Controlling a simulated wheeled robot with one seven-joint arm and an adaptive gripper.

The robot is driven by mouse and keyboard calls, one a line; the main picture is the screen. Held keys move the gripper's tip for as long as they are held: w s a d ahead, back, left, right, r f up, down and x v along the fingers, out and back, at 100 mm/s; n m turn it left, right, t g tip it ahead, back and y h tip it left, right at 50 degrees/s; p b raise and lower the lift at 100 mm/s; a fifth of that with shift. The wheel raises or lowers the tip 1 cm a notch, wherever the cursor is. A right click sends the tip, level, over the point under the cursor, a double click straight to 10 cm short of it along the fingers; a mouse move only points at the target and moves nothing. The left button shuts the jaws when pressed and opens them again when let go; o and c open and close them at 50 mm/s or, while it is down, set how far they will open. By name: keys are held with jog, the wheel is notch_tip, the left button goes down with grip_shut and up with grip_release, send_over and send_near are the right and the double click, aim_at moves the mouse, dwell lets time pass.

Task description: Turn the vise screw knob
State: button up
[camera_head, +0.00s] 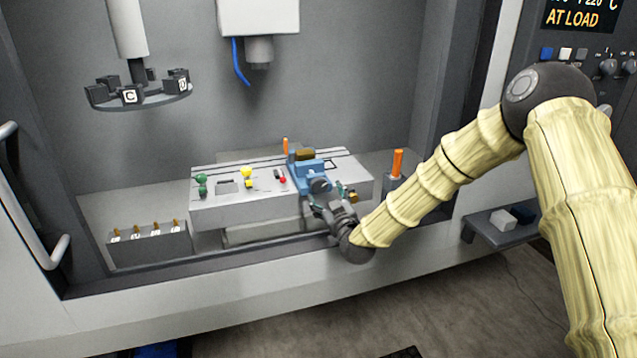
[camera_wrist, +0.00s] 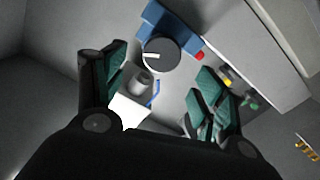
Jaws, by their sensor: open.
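The blue vise (camera_head: 310,172) sits on the right part of the grey slotted table (camera_head: 240,209). Its dark round screw knob (camera_head: 320,185) faces the front. In the wrist view the knob (camera_wrist: 161,55) is a grey disc with a white mark on its face, in front of the blue vise body (camera_wrist: 170,20). My gripper (camera_head: 318,202) is just in front of the knob. In the wrist view my open gripper (camera_wrist: 158,80) has its green-padded fingers spread to either side, with the knob ahead between them and no visible contact.
An orange handle (camera_head: 397,163) stands right of the table. Green, yellow and red knobs (camera_head: 246,172) sit left of the vise. A rack with several small handles (camera_head: 150,245) is at left. A round carousel (camera_head: 140,96) hangs above left. A front ledge (camera_head: 250,275) runs below.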

aim_at(320, 187)
jog(key=p+x, duration=0.1)
jog(key=x, duration=0.6)
jog(key=shift+w+f+p, duration=0.25)
jog(key=shift+p, duration=0.15)
jog(key=c, duration=1.1)
